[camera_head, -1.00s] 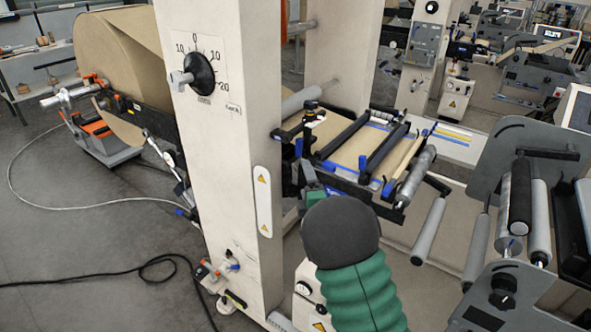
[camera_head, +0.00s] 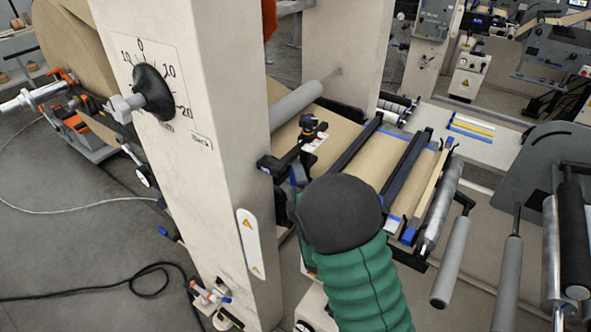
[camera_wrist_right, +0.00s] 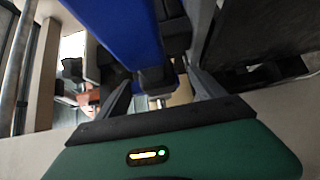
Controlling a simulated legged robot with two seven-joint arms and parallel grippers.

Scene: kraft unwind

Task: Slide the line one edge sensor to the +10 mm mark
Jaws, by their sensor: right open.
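A black bracket with an upright knob (camera_head: 308,130), apparently the edge sensor, sits beside the brown web (camera_head: 345,130) just right of the white column in the head view. Its scale and +10 mm mark cannot be read. My right arm reaches up from below, and its dark rounded end hides the gripper and part of the bracket. In the right wrist view my right gripper (camera_wrist_right: 162,85) is open, with its dark fingers apart. A small silver pin with a dark block (camera_wrist_right: 156,102) lies between them, and I cannot tell if they touch. My left gripper is out of view.
The white column (camera_head: 205,180) stands close on the left, with a dial (camera_head: 153,92) on it. A blue bar (camera_wrist_right: 120,30) crosses close above the gripper in the wrist view. Rollers (camera_head: 440,210) stand at the right. A black cable (camera_head: 110,290) lies on the floor.

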